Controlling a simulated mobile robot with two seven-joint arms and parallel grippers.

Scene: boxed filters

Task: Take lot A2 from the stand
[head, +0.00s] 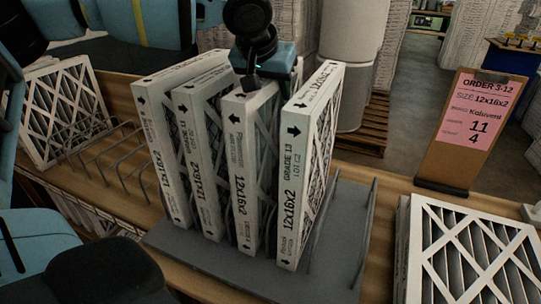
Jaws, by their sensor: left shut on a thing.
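Four white-framed boxed filters stand upright side by side in a grey slotted stand (335,240). The first filter (163,150) and second filter (200,150) have their print upside down. The third filter (243,180) reads 12x16x2; its lot mark cannot be read. The fourth filter (295,170) reads GRADE 13, what looks like LOT C2, and 12x16x2. My left gripper (251,82) is shut on the top edge of the third filter, which still stands among the others. I cannot read A2 on any filter. My right gripper is not in view.
A wire rack (105,160) with a filter (62,112) stands at left. Another filter (475,255) lies at lower right. A brown order board (445,160) with a pink sheet stands behind it. Bare table shows between the stand and the board.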

